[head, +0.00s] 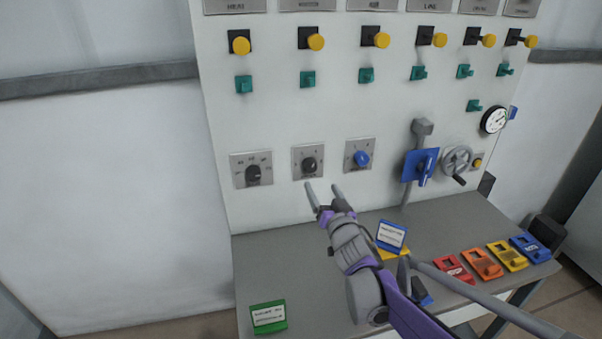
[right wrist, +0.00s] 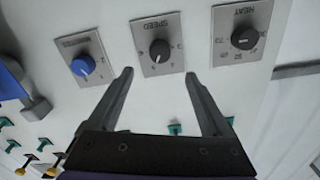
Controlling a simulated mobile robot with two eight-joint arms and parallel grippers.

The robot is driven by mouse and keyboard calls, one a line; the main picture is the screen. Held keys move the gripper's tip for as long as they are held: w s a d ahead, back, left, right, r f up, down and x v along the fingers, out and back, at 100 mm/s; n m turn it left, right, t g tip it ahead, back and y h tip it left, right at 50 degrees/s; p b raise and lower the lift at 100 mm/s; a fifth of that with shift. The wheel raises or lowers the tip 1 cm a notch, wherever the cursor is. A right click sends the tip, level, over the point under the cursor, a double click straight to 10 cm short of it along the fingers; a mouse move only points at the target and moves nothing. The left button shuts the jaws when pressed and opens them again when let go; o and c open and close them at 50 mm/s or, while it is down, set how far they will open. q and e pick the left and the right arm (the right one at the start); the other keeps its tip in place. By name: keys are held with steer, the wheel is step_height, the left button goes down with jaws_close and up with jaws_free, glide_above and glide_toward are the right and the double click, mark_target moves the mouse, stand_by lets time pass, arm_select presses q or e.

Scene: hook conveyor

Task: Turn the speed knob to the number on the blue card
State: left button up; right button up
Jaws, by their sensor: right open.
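The speed knob (head: 309,164) is a black dial on a square metal plate, the middle one of three on the white panel. In the right wrist view the speed knob (right wrist: 160,50) appears upside down under the word SPEED. My right gripper (head: 322,188) is open and empty, just below and in front of this knob. Its fingers (right wrist: 159,75) point at the plate, one on each side, apart from the knob. The blue card (head: 391,236) is propped up on the grey bench; its writing is too small to read. My left gripper is not in view.
The black heat knob (head: 252,175) and a blue knob (head: 361,158) flank the speed knob. A blue lever plate (head: 420,166) and a handwheel (head: 457,160) are further right. A green card (head: 268,317) and several coloured blocks, including a red one (head: 453,269), are on the bench.

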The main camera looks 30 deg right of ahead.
mark_target(311, 168)
steer(key=x, duration=1)
steer(key=shift+p, duration=0.35)
jaws_close()
